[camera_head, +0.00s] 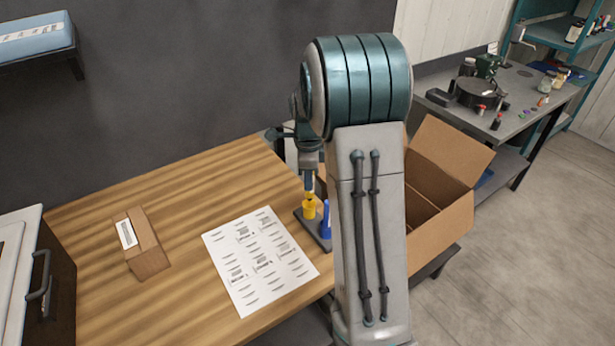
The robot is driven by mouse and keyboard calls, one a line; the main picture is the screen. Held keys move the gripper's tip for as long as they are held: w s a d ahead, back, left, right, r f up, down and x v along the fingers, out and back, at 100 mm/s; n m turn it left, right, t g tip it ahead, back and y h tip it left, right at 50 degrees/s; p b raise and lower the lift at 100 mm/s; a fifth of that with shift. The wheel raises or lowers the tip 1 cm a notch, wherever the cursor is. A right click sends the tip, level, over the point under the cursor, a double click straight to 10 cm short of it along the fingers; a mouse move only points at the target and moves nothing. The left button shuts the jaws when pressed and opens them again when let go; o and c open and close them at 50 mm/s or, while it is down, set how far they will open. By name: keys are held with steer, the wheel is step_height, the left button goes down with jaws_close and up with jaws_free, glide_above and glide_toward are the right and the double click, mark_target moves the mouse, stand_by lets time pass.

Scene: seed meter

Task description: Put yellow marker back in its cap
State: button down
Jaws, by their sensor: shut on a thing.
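The yellow marker (309,200) is in my gripper (308,188), upright, near the right edge of the wooden table. My gripper is shut on its upper part; the fingers are small and partly hidden by my arm. Yellow also shows at the marker's lower end, right over a dark holder (312,231) on the table. I cannot tell whether the marker is inside its cap or just above it. A blue marker or cap (326,221) stands upright in the same holder, just to the right.
A printed sheet (260,262) lies left of the holder. A small cardboard box (147,244) sits farther left on the wooden table (190,205). An open carton (440,215) stands at the right behind my arm. A grey bench (515,118) holds tools and jars.

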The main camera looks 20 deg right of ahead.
mark_target(307, 196)
steer(key=shift+f, duration=0.4)
steer(key=shift+a+f+b, duration=0.1)
steer(key=shift+f+b, duration=0.4)
steer(key=shift+b, duration=0.1)
steer(key=shift+f, duration=0.15)
stand_by(0.4)
steer(key=shift+f+b, duration=0.35)
steer(key=shift+f, duration=0.25)
steer(key=shift+f+b, duration=0.25)
steer(key=shift+b, duration=0.1)
steer(key=shift+f+b, duration=0.45)
steer(key=shift+f, duration=0.25)
stand_by(1.2)
steer(key=c, duration=1.2)
jaws_free()
